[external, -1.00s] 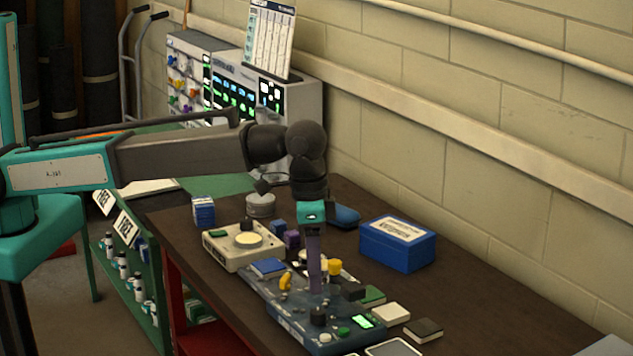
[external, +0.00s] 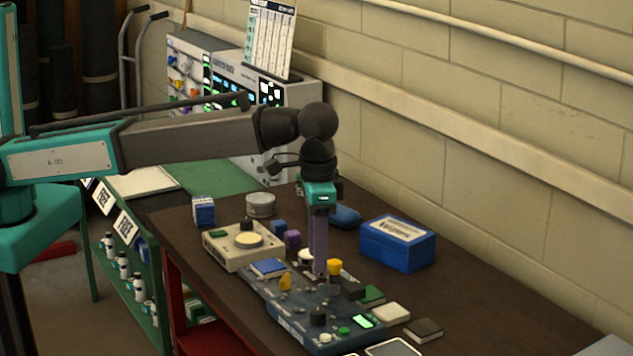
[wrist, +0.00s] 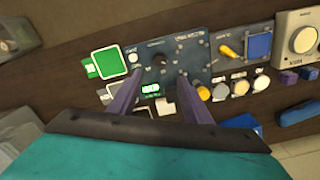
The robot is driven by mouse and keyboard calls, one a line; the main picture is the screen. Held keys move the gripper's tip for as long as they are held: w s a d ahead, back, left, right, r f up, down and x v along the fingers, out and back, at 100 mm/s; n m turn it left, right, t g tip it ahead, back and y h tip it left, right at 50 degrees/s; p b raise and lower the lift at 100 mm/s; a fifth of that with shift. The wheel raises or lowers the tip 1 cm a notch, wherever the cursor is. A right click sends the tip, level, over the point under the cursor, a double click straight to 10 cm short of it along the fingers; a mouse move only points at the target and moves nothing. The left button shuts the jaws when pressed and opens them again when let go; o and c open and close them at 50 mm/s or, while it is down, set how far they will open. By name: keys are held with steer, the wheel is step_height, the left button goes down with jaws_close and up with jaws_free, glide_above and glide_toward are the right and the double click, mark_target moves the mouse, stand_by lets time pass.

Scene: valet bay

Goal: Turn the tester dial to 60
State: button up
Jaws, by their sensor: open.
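The tester is a blue-grey panel (external: 290,312) on the bench, with a lit green display (external: 362,321). Its black dial knob (external: 318,317) stands near the front end. In the wrist view the dial (wrist: 158,60) is ahead of my fingertips, roughly between their lines, and the display (wrist: 150,87) lies between the fingers. The scale and reading are too small to make out. My gripper (external: 320,274) points down above the middle of the panel, apart from the dial. Its purple fingers (wrist: 158,82) are spread and hold nothing.
A blue box (external: 397,243) is at the wall side. Bare bench lies right of the box.

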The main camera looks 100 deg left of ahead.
mark_target(318, 311)
step_height(318, 311, down, 13)
steer(key=b, duration=0.7)
steer(key=shift+r, duration=0.1)
steer(key=c, duration=1)
